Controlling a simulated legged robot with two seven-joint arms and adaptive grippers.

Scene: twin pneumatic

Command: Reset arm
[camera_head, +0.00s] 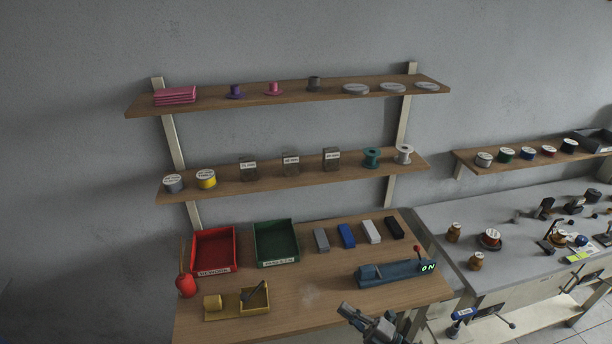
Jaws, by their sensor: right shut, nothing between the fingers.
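My right gripper (345,310) shows at the bottom of the head view, right of centre. It is shut and empty, in front of the wooden table's (310,289) near part and below the blue device (395,274). The gripper looks apart from the objects on the table. My left gripper is not in view.
A red tray (214,268), a green tray (276,263) and several small blocks stand on the table. Two wooden shelves hang above. A grey workbench (455,215) stands at the right.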

